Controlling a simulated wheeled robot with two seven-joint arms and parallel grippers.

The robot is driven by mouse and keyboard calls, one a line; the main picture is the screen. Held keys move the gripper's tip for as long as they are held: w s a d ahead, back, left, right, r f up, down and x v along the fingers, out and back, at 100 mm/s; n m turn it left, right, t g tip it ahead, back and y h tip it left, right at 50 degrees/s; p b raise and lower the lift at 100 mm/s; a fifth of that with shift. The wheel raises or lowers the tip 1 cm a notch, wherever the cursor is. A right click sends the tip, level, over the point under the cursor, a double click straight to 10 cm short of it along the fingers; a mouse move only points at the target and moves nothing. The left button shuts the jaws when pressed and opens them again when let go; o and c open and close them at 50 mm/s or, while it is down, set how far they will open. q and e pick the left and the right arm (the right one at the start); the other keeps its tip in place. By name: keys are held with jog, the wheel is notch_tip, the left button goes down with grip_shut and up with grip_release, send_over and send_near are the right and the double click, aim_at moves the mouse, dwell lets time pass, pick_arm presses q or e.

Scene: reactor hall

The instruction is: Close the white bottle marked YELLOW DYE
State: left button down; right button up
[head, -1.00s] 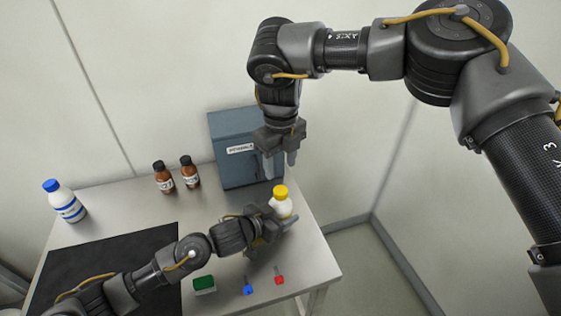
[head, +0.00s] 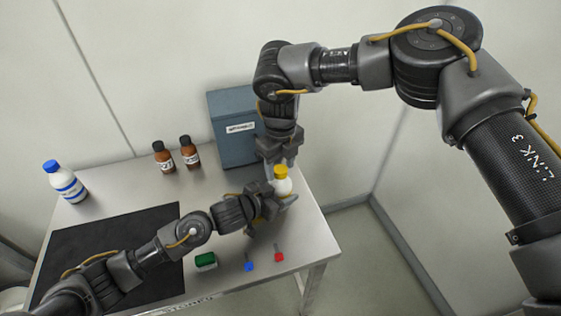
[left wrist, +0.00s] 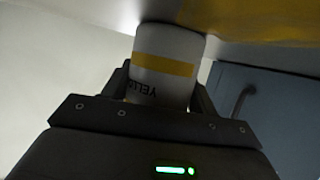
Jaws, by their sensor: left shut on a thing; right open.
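The white bottle (head: 284,187) with its yellow cap (head: 281,171) stands upright near the table's right edge. The cap sits on its top; I cannot tell how tight it is. My left gripper (head: 272,204) is shut on the bottle's body. The left wrist view shows the bottle (left wrist: 163,68) between the fingers, with a yellow band and the letters "YELLO". My right gripper (head: 280,163) is open and points down from above, its fingertips close to the cap. I cannot tell whether they touch it.
A blue-grey cabinet (head: 233,130) stands behind. Two brown bottles (head: 164,158) (head: 190,153) and a blue-capped white bottle (head: 66,184) stand left. A black mat (head: 110,245), a green block (head: 206,260), a blue item (head: 249,266) and a red item (head: 278,257) lie in front.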

jog(key=shift+c, duration=0.2)
jog(key=c, duration=1)
jog(key=shift+o, duration=0.2)
jog(key=m, duration=0.7)
jog(key=shift+m, duration=0.4)
jog(key=m, duration=0.5)
jog(key=shift+m, duration=0.3)
jog(key=m, duration=0.4)
jog(key=shift+m, duration=0.3)
jog(key=o, duration=1.2)
jog(key=shift+c, duration=0.2)
notch_tip(320, 180, up, 12)
